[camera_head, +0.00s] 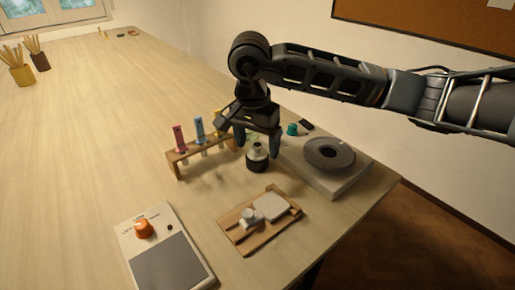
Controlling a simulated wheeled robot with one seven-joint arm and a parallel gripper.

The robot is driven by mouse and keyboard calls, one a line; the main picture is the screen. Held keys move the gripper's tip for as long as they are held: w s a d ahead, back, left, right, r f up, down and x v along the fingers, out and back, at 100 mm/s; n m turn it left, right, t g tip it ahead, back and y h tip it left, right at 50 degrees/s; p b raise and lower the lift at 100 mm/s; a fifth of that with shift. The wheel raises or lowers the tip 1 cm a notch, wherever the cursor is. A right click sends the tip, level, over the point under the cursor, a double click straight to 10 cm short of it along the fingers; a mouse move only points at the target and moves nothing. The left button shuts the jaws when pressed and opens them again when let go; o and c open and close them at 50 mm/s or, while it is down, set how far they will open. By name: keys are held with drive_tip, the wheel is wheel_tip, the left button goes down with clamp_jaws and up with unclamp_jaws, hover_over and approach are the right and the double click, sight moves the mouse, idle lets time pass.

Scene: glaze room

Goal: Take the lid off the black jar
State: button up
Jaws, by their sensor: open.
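The black jar (257,165) stands upright on the wooden table, between the tube rack and the pale block. Its lower part is black and its upper part is light grey. A small dark piece shows at its top, and I cannot tell exactly where the lid begins. My gripper (257,146) points down over the jar. Its two fingers are apart, one on each side of the jar's top. I cannot tell whether either finger touches it. Nothing shows held in the gripper.
A wooden rack (187,156) with coloured tubes stands close left. A pale block with a dark disc (328,153) is right, near a teal object (292,129). A wooden tray (235,231) and a device with an orange knob (143,228) lie in front.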

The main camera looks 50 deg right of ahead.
drive_tip(key=shift+f, duration=0.35)
drive_tip(key=c, duration=1.1)
drive_tip(key=shift+r, duration=0.1)
